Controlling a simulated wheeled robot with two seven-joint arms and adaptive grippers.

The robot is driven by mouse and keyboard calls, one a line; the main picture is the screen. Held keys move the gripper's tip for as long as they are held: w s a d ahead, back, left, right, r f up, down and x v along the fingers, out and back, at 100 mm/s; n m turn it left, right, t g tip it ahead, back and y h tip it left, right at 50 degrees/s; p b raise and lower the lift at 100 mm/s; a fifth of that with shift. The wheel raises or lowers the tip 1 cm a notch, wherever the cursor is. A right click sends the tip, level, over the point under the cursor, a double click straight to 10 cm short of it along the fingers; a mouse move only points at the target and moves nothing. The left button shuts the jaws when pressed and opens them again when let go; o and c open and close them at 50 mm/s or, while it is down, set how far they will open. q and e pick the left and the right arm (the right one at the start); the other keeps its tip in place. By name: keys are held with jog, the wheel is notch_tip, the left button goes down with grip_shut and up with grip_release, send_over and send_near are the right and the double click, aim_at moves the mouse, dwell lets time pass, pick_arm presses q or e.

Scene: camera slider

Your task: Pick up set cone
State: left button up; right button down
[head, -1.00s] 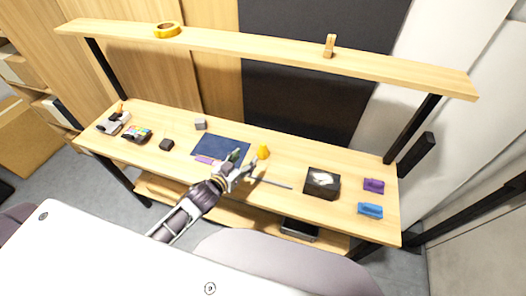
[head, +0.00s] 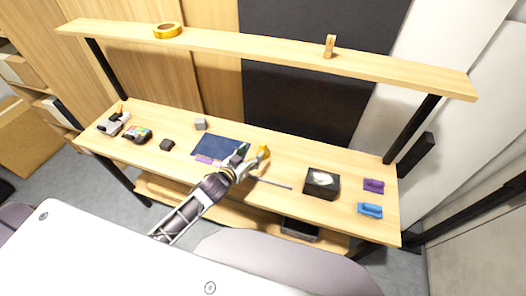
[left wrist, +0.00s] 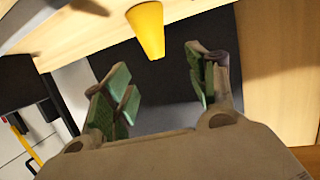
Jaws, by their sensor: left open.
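The yellow set cone (head: 264,151) stands on the wooden desk, right of the dark blue mat. My left gripper (head: 253,158) is right beside it, on its left and front side, and hides part of it in the head view. In the left wrist view the cone (left wrist: 147,28) is at the top, just beyond the space between the fingers. There the left gripper (left wrist: 160,80) has its green-padded fingers spread apart, with nothing held between them. I cannot tell whether a finger touches the cone. My right gripper is in neither view.
The dark blue mat (head: 219,146) lies left of the cone. A thin grey rod (head: 275,184) lies in front, and a black box (head: 322,184) stands to the right. Purple (head: 373,186) and blue (head: 370,210) items are farther right. A raised shelf (head: 250,45) spans the back.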

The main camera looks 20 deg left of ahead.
aim_at(263, 144)
pick_arm(q)
jog(key=shift+x, duration=2)
jog(key=shift+w+d, duration=0.1)
jog(key=shift+d+p+x, duration=0.2)
jog(key=shift+p+x, duration=0.15)
jog(key=shift+x, duration=2.15)
jog(key=shift+r, duration=0.1)
jog(key=c, duration=1.1)
jog(key=shift+r, duration=0.15)
